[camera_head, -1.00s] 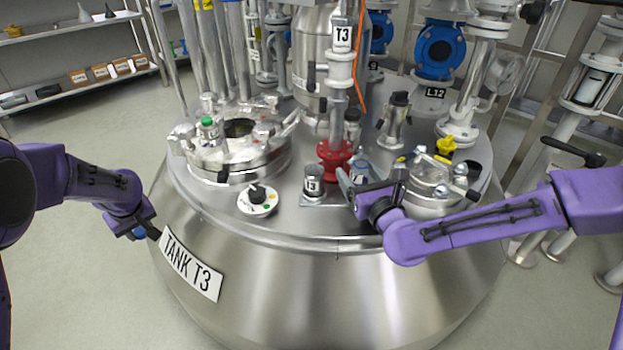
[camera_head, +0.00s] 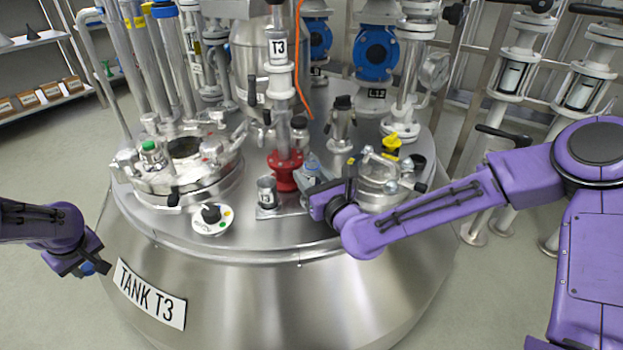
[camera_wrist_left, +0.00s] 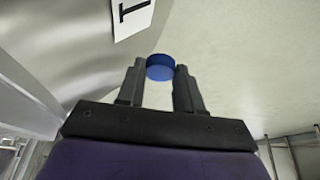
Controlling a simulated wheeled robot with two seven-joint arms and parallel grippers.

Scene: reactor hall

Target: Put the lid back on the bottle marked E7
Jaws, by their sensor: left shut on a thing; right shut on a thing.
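My left gripper (camera_head: 92,266) hangs beside the tank's left side, shut on a blue lid (camera_head: 102,267). In the left wrist view the round blue lid (camera_wrist_left: 160,67) sits between the fingertips of my left gripper (camera_wrist_left: 160,75). My right gripper (camera_head: 313,185) is over the tank top, shut on a translucent bluish bottle (camera_head: 312,165) that stands upright. The gripper hides its lower part. I cannot read E7 on it. The lid is well apart from this bottle.
A steel tank (camera_head: 230,285) fills the middle. Left of the bottle are a small grey container (camera_head: 267,190) and a dial (camera_head: 212,218). A red flange (camera_head: 285,170) is close behind, and a round hatch (camera_head: 190,165) lies further left. Open floor lies left of the tank.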

